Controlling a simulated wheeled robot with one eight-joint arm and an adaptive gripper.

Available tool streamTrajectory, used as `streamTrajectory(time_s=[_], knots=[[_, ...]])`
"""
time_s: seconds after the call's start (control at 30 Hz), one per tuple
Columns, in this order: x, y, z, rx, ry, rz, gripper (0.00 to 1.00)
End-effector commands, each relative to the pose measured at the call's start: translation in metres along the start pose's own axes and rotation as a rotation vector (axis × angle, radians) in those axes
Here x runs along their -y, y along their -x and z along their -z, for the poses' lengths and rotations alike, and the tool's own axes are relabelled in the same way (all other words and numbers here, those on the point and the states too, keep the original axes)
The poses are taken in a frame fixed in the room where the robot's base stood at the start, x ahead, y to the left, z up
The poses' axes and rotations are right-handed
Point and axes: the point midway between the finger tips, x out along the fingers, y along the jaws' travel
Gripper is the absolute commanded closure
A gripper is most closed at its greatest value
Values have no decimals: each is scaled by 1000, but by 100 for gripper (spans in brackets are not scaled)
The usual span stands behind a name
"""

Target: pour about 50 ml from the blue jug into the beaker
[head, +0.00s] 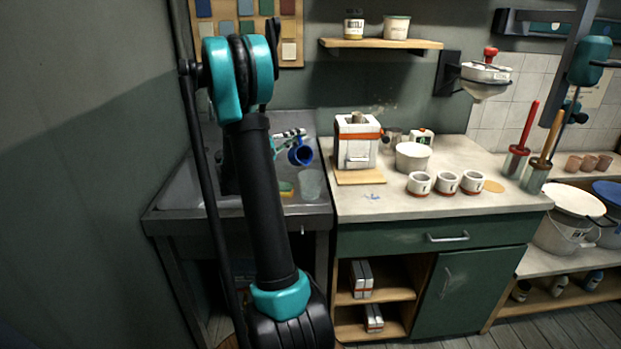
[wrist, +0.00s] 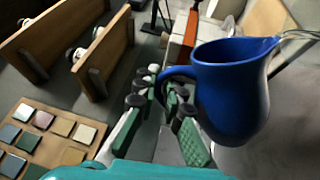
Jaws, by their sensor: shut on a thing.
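The blue jug (head: 301,154) is held above the sink, tilted with its mouth to the right. My gripper (head: 290,135) is shut on the jug's handle; in the wrist view its fingers (wrist: 163,92) close around the handle beside the jug body (wrist: 232,92). Clear liquid shows at the jug's lip in the wrist view and runs off to the right. The beaker (head: 311,184), clear and upright, stands in the sink below and slightly right of the jug. The liquid level in the beaker cannot be told.
A yellow-green sponge (head: 286,188) lies left of the beaker in the sink (head: 180,190). The worktop to the right holds a white box-like device (head: 357,145), a white bowl (head: 413,157) and several small cups (head: 446,183). The worktop's front left is mostly clear.

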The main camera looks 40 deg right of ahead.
Motion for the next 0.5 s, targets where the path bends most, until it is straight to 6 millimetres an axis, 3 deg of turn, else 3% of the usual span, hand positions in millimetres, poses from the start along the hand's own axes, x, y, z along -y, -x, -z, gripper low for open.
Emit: streamTrajectory(time_s=[0.27,0.37,0.5], knots=[[0,0,1,-1,7,0,100],[11,1,11,-22,130,12,100],[8,0,20,-47,291,26,100]])
